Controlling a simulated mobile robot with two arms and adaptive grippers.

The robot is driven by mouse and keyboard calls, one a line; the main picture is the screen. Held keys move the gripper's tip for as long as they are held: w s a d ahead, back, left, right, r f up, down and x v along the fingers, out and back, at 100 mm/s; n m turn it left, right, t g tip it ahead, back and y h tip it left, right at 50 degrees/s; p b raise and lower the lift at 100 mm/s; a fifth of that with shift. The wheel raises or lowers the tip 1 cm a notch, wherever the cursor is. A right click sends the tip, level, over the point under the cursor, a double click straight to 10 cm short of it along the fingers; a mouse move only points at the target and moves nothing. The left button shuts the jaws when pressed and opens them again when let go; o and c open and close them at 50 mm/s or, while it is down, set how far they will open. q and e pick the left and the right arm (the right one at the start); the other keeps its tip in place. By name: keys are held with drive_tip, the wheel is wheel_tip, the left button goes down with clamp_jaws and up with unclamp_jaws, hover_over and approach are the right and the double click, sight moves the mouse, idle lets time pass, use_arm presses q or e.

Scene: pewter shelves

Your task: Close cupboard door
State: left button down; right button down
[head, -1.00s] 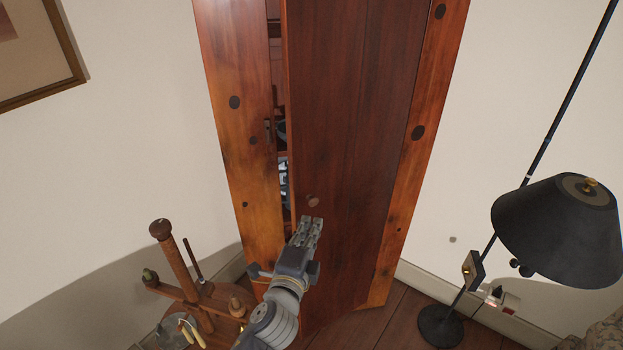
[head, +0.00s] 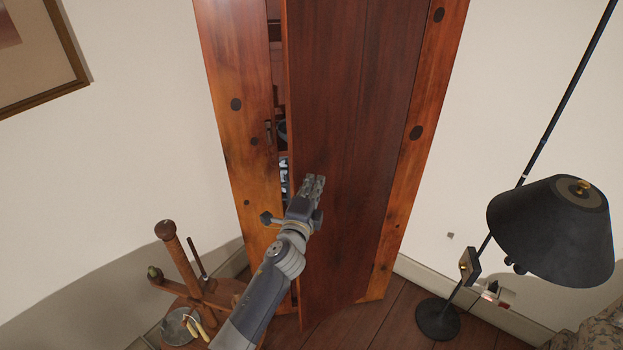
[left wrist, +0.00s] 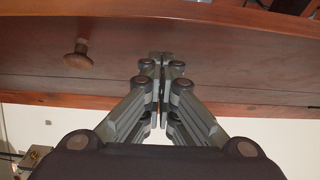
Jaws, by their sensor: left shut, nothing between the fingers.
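The cupboard door (head: 353,130) is dark red-brown wood and stands slightly ajar. A narrow gap on its left side shows the dark inside of the cupboard (head: 277,60). My left gripper (head: 314,180) is shut and empty, with its fingertips at the door's front face near its left edge. In the left wrist view the shut fingers (left wrist: 160,58) point at the door (left wrist: 210,65), and its round knob (left wrist: 78,56) is to their left. Whether the fingertips touch the wood I cannot tell. The knob is hidden behind my gripper in the head view. My right gripper is not in view.
A black floor lamp (head: 552,232) stands at the right. A small round wooden table (head: 225,296) with a wooden stand (head: 180,255) is at the lower left, close to my left arm. A framed picture (head: 40,55) hangs on the left wall.

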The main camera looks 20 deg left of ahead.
use_arm(q)
drive_tip(key=shift+w+a, duration=0.25)
drive_tip(key=shift+a, duration=0.15)
